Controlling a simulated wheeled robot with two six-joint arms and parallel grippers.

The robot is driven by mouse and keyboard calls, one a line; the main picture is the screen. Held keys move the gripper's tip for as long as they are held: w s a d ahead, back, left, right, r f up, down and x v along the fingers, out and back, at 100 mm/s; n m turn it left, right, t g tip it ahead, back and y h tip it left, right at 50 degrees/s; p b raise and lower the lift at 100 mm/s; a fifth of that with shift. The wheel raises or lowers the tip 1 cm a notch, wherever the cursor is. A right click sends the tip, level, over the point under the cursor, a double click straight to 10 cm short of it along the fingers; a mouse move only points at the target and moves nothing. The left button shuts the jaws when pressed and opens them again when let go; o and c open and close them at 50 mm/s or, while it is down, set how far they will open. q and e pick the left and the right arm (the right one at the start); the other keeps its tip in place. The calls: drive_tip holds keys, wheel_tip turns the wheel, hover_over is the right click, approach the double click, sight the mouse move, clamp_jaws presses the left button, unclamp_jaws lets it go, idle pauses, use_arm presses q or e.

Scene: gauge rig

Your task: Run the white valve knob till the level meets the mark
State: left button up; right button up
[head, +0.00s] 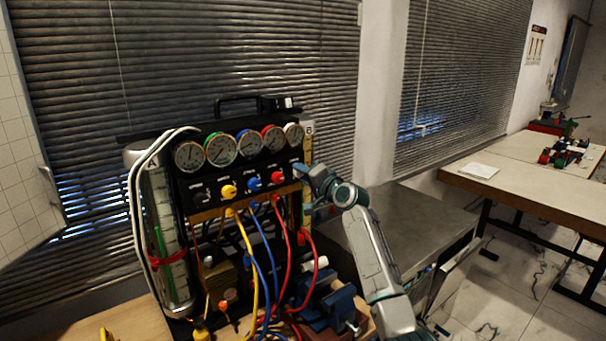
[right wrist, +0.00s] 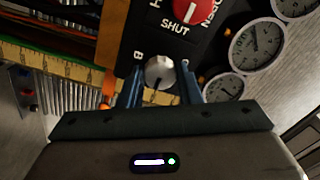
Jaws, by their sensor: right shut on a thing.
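The white valve knob (right wrist: 160,72) shows in the right wrist view as a pale round knob with a dark pointer line, at the end of the black panel. My right gripper (right wrist: 160,86) is shut on it, one blue finger on each side. In the head view my right gripper (head: 303,177) is at the panel's right end and hides the white knob. A clear upright level tube (head: 170,220) stands left of the panel, with a red band (head: 167,258) around it and a green strip in it. I cannot make out the exact level. My left gripper is not in view.
Red (head: 277,177), blue (head: 254,184) and yellow (head: 229,191) knobs sit in a row under several round gauges (head: 220,149). Coloured hoses (head: 265,250) hang below the panel. A blue vise (head: 335,305) stands low in front. A grey worktop (head: 420,225) is clear at right.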

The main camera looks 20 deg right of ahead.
drive_tip(key=o, duration=1)
drive_tip(key=shift+c, duration=0.2)
drive_tip(key=b+v, duration=0.4)
drive_tip(key=v, duration=0.6)
drive_tip(key=shift+s, duration=0.35)
drive_tip(key=shift+d, duration=0.15)
